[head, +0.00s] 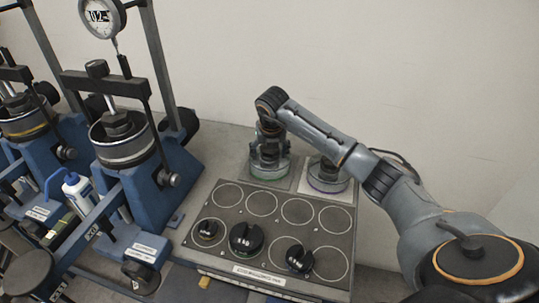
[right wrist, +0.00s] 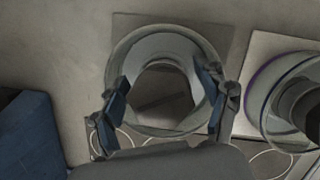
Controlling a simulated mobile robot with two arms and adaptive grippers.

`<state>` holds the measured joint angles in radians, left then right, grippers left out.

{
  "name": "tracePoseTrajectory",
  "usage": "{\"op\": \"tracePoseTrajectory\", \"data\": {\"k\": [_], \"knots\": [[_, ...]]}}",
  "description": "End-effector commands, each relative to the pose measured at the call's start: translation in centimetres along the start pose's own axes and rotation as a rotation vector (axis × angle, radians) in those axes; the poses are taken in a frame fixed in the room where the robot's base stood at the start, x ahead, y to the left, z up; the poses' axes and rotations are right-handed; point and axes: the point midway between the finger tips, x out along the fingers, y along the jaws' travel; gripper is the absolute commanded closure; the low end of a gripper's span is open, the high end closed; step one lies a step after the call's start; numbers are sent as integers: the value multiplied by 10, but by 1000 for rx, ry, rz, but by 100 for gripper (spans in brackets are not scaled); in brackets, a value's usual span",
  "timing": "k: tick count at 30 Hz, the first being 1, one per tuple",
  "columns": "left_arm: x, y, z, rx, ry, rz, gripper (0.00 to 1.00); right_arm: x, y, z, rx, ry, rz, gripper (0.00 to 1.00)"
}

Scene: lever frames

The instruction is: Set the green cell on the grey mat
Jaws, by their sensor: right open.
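The green cell (head: 270,170), a round clear cell with a green ring, stands on the grey mat (head: 277,185) at the back of the bench in the head view. In the right wrist view the cell (right wrist: 155,47) shows from above as a clear ring, over the darker mat (right wrist: 216,34). My right gripper (head: 269,148) is over the cell. In the right wrist view its fingers (right wrist: 166,98) are apart, one on each side of the cell; I cannot tell whether they touch it. My left gripper is not in view.
A purple-ringed cell (head: 327,178) stands on a white mat (head: 342,196) close at right. In front is a plate (head: 232,258) with marked circles and several black weights (head: 246,239). Blue lever frames (head: 128,175) and a white bottle (head: 77,192) are at left. A wall is behind.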

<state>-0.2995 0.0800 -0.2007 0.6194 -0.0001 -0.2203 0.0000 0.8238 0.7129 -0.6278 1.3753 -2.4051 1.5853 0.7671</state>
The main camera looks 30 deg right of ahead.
Motion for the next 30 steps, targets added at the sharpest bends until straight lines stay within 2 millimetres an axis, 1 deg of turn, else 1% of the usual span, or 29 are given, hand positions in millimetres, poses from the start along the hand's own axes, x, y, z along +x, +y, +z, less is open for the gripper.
{"op": "tracePoseTrajectory", "data": {"k": [9, 12, 15, 18, 21, 30], "knots": [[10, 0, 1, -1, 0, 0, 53, -66, 0, 1, 0, -6, 1, 26], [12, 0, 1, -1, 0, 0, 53, -84, 0, 0, -1, -5, 0, 26], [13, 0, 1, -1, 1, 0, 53, -98, 0, 0, 1, -4, 0, 26], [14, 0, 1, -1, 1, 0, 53, -106, 0, 0, 0, -2, 0, 26], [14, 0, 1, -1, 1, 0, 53, -110, 0, 0, 0, -1, -1, 26], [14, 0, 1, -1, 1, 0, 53, -110, 0, 0, 0, -1, -1, 26]]}}
